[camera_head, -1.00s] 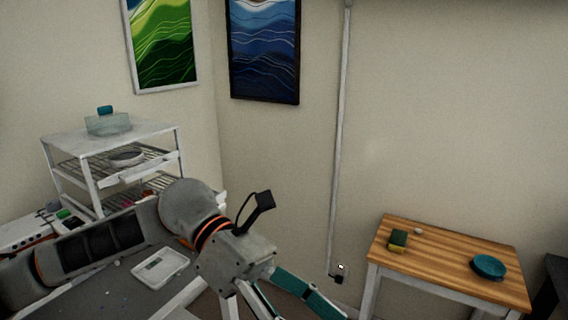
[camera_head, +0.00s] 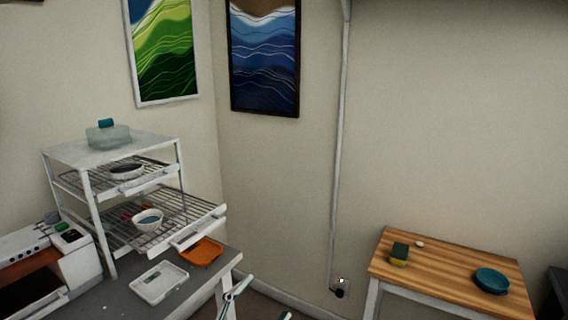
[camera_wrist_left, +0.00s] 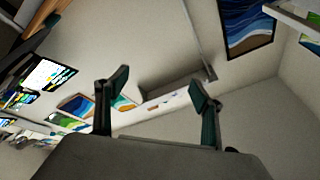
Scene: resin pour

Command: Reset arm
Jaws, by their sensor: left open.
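My left gripper (camera_head: 262,302) shows only as finger parts at the bottom edge of the head view, in front of the grey workbench's right end. The rest of that arm is out of the picture. In the left wrist view the two dark fingers of the left gripper (camera_wrist_left: 158,90) stand wide apart with nothing between them. That view is tilted and shows walls and pictures behind the fingers. My right gripper is in neither view.
A white wire rack (camera_head: 180,140) stands on the grey workbench (camera_head: 120,295), its lower shelf pulled out with a bowl (camera_head: 148,219) on it. A white tray (camera_head: 158,284) and orange tray (camera_head: 201,252) lie nearby. A wooden table (camera_head: 445,262) holds a teal dish (camera_head: 491,280) and sponge (camera_head: 399,254).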

